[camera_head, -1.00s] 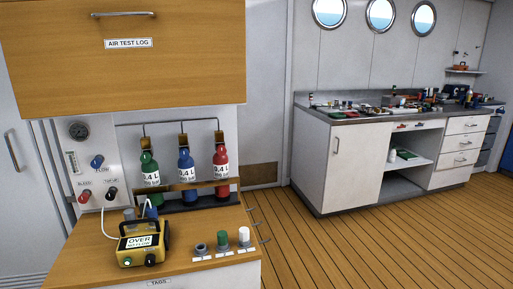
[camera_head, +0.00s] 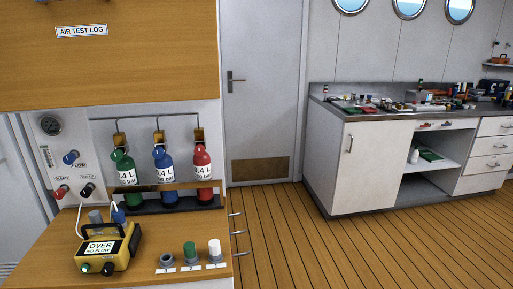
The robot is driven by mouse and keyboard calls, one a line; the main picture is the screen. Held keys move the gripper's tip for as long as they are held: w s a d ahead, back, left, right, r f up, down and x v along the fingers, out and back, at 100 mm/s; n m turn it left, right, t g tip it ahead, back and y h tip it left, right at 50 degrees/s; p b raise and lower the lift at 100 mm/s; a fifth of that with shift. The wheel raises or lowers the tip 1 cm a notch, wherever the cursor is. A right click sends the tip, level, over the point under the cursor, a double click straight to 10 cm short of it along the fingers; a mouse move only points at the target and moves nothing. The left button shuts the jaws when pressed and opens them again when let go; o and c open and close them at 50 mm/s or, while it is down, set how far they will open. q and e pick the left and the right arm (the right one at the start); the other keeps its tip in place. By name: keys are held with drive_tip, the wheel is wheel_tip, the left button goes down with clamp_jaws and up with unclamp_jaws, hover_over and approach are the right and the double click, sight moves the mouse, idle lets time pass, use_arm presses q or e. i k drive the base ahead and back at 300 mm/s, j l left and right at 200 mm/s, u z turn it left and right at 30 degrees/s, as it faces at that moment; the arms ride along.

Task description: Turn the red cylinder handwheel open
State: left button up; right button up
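The red cylinder (camera_head: 203,166) stands upright in a rack on the left-hand bench, the rightmost of three. A brown and gold valve piece (camera_head: 199,135) sits on its top under the pipe; I cannot make out the handwheel's position. The blue cylinder (camera_head: 163,165) and the green cylinder (camera_head: 124,167) stand to its left. Neither of my grippers shows in the view.
A yellow tester (camera_head: 107,250) marked OVER NO FLOW stands on the wooden bench top (camera_head: 150,240). Several small caps, including a green one (camera_head: 189,251), line its front right. A panel (camera_head: 62,155) with gauge and knobs is at left. A cluttered counter (camera_head: 350,112) stands right, with open floor (camera_head: 330,245) before it.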

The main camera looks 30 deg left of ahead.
sight(199, 150)
drive_tip(key=i+l+z, duration=0.25)
drive_tip(key=z, duration=0.25)
drive_tip(key=i+z, duration=0.5)
drive_tip(key=i+u, duration=0.35)
drive_tip(key=i+l+u, duration=0.3)
drive_tip(key=i, duration=0.15)
drive_tip(key=i+u, duration=0.15)
drive_tip(key=u, duration=0.25)
drive_tip(key=i+u, duration=0.15)
drive_tip(key=u, duration=0.25)
drive_tip(key=i+u, duration=0.15)
drive_tip(key=u, duration=0.25)
drive_tip(key=i+u, duration=0.15)
drive_tip(key=u, duration=0.25)
drive_tip(key=i+u, duration=0.1)
drive_tip(key=u, duration=0.35)
drive_tip(key=i+l+u, duration=0.1)
drive_tip(key=u, duration=0.3)
drive_tip(key=i+u, duration=0.15)
drive_tip(key=u, duration=0.2)
drive_tip(key=i+l+u, duration=0.15)
drive_tip(key=u, duration=0.25)
drive_tip(key=i+l+u, duration=0.15)
drive_tip(key=u, duration=0.2)
